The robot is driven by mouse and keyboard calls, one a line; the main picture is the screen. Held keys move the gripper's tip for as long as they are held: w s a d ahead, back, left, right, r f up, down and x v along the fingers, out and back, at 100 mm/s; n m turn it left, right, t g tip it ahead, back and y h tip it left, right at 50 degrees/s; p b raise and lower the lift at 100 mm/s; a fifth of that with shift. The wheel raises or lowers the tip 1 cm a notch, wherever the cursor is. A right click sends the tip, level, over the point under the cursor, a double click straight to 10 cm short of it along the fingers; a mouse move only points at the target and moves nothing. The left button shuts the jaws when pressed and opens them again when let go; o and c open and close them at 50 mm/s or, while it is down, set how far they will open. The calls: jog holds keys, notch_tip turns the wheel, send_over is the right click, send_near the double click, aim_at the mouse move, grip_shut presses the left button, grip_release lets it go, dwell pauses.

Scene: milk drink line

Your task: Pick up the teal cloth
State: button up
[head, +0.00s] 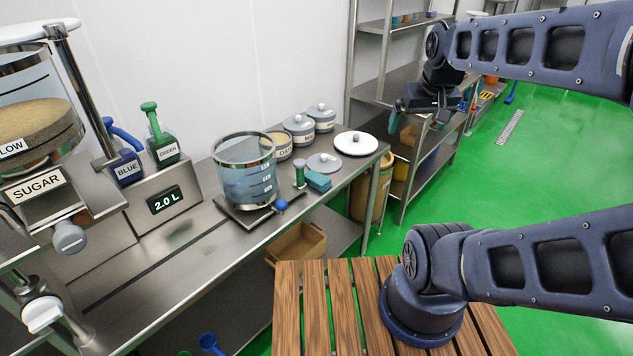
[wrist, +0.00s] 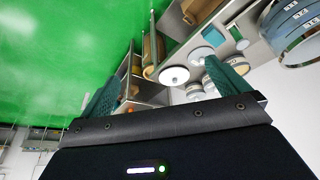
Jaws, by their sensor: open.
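The teal cloth (head: 318,181) looks like a small folded block. My gripper (head: 418,114) is open and empty, raised in front of the steel shelf rack, to the right of and apart from the cloth. In the wrist view my gripper's two teal fingers (wrist: 163,68) stand wide apart with nothing between them.
The clear vessel (head: 245,172) stands left of the cloth. Grey lidded canisters (head: 299,135) are behind it, a grey lid (head: 323,163) and a white lid (head: 355,143) close by. A steel rack (head: 387,85) stands beyond the counter. Green floor (head: 540,160) is open at right.

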jog(key=w+a+f+n+g, duration=0.2)
jog(key=w+a+f+n, duration=0.15)
jog(key=w+n, duration=0.55)
jog(key=n+g, duration=0.3)
jog(key=n, duration=1.4)
send_over(317, 177)
notch_tip(317, 177, down, 19)
notch_tip(317, 177, down, 6)
jog(key=shift+s+a+r, duration=0.1)
jog(key=shift+s, duration=0.05)
jog(key=shift+w+f, duration=0.2)
jog(key=shift+f, duration=2.6)
jog(key=c, duration=0.7)
